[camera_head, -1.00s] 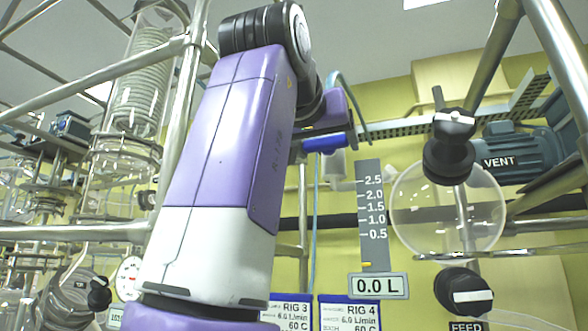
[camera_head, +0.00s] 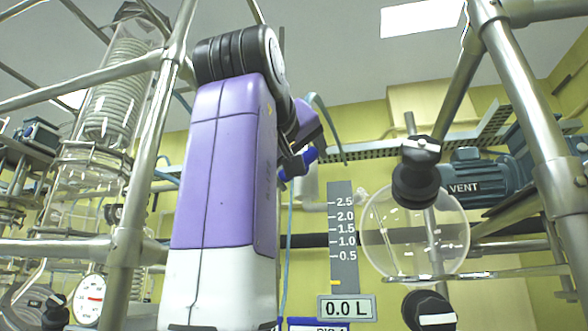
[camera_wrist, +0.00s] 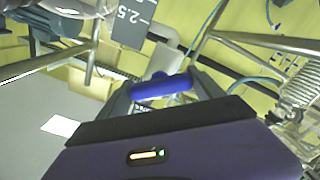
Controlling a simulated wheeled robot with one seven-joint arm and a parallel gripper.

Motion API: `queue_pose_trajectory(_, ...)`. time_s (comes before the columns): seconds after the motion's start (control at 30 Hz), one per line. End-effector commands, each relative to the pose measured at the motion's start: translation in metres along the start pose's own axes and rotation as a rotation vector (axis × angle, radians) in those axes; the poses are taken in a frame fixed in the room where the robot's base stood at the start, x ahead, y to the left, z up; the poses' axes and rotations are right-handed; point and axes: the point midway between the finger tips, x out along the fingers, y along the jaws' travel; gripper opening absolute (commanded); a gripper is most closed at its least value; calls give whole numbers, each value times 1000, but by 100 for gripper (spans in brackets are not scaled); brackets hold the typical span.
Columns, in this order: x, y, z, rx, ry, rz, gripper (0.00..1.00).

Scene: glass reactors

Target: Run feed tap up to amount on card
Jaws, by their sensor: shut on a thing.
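The feed tap (camera_head: 430,310) is a black knob with a white bar lying roughly level, cut by the bottom edge of the head view. The glass vessel (camera_head: 415,232) above it looks empty. Its scale (camera_head: 342,222) has an orange mark near the bottom, and the display (camera_head: 346,307) reads 0.0 L. My gripper (camera_head: 298,166) is up left of the vessel, apart from the tap, shut on a blue cylinder (camera_wrist: 162,88).
The vent tap (camera_head: 419,172), a black knob with a white bar, stands above the vessel beside a blue-grey motor (camera_head: 478,178) marked VENT. Metal frame posts (camera_head: 535,130) stand at right and left (camera_head: 150,150). Coiled glassware (camera_head: 112,95) is at left.

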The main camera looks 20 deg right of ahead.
Motion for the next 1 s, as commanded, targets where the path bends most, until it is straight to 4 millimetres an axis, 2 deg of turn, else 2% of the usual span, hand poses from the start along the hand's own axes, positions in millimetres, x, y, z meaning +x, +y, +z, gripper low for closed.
queue_pose_trajectory(0.6,0,0,-2,-47,4,0,36)
queue_pose_trajectory(0.63,0,0,-2,-47,4,0,80)
queue_pose_trajectory(0.7,0,0,-2,-47,4,0,94)
queue_pose_trajectory(0.73,0,0,-1,-47,4,0,98)
queue_pose_trajectory(1.0,0,0,-1,-46,2,0,98)
